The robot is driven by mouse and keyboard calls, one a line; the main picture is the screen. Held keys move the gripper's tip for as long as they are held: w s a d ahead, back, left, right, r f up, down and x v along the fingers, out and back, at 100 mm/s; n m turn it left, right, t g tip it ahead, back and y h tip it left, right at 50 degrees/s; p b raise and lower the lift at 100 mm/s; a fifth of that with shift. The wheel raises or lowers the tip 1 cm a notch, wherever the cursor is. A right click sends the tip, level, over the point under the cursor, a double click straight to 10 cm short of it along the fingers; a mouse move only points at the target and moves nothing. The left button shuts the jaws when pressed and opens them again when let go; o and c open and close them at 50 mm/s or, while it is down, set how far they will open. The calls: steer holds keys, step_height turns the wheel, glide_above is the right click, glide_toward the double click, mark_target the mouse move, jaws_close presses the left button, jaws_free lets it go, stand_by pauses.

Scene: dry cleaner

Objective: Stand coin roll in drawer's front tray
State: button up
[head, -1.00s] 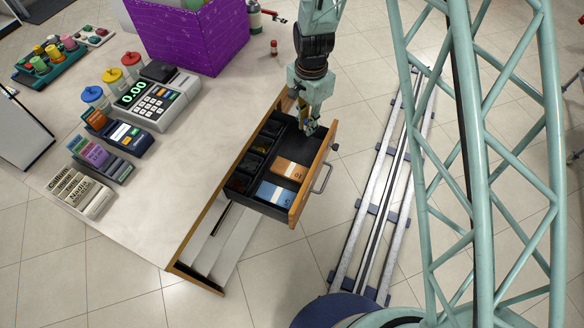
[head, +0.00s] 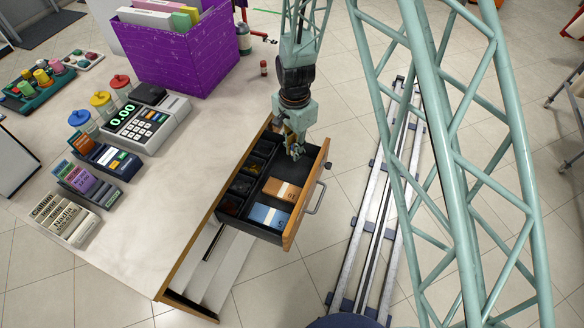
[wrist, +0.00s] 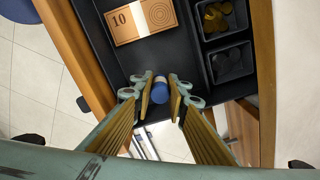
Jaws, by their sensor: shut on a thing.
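The coin roll (wrist: 160,91) shows in the wrist view as a short blue cylinder with a pale band, between my two fingertips. My gripper (wrist: 161,91) is shut on it. In the head view my gripper (head: 294,152) points down at the far end of the open drawer (head: 310,207), and the roll is hard to make out there. The drawer's front tray (wrist: 168,50) is wide and black; banknote bundles lie in its other part. The roll is over or in the bare end of this tray; I cannot tell whether it touches the floor.
An orange bundle (head: 281,188) and a blue bundle (head: 269,216) lie in the tray. Small coin cups (wrist: 228,62) run along its inner side. The wooden drawer front (head: 316,186) stands close to my fingers. A cash register (head: 146,120) and a purple box (head: 185,55) stand on the counter.

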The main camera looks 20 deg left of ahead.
mark_target(294, 169)
steer(key=shift+f+b, duration=0.3)
steer(key=shift+f, duration=1.4)
steer(key=shift+f+b, duration=0.4)
steer(key=shift+f, duration=1.5)
steer(key=shift+f, duration=0.15)
steer(key=o, duration=0.9)
steer(key=shift+r, duration=0.2)
steer(key=shift+r+p, duration=1.35)
steer(key=shift+r, duration=4.6)
